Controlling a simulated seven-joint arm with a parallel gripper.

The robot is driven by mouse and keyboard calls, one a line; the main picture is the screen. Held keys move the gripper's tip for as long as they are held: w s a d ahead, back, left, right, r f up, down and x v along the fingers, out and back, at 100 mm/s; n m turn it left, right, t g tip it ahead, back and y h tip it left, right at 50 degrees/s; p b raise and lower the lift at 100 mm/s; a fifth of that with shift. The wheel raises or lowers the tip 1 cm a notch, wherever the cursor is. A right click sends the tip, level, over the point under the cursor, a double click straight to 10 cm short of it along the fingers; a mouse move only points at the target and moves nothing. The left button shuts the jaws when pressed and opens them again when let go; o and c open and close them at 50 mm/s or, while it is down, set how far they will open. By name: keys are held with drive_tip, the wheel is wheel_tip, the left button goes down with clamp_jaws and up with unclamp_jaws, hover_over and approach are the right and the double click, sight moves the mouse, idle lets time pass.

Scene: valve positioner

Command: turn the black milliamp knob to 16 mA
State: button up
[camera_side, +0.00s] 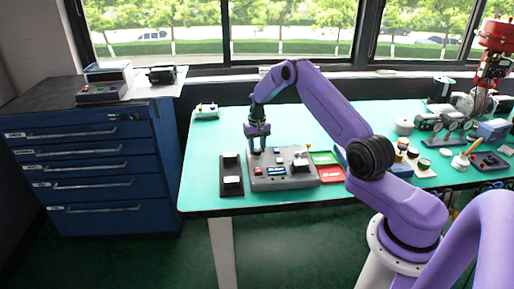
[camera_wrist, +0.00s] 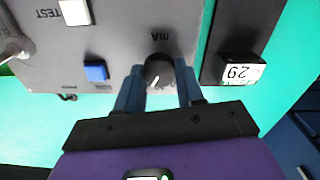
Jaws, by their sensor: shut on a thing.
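The black milliamp knob (camera_wrist: 159,72) sits on a grey control box (camera_wrist: 125,35) under the printed letters "mA" in the wrist view. A white pointer mark shows on the knob's face. My gripper (camera_wrist: 159,82) is shut on the knob, one blue-grey finger on each side of it. In the side view my gripper (camera_side: 258,145) reaches down onto the left back part of the grey box (camera_side: 300,181), and the knob is hidden there. The box has a small lit display (camera_side: 277,171), too small to read in that view.
A blue button (camera_wrist: 95,70) and a white button (camera_wrist: 75,12) are near the knob. Green and red trays (camera_side: 331,174) lie to the right.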

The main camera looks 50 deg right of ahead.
sight(257, 149)
drive_tip(key=o, duration=1)
drive_tip(key=shift+o, duration=0.2)
drive_tip(key=shift+r, duration=0.15)
wheel_tip(257, 149, up, 17)
drive_tip(key=shift+r, duration=0.1)
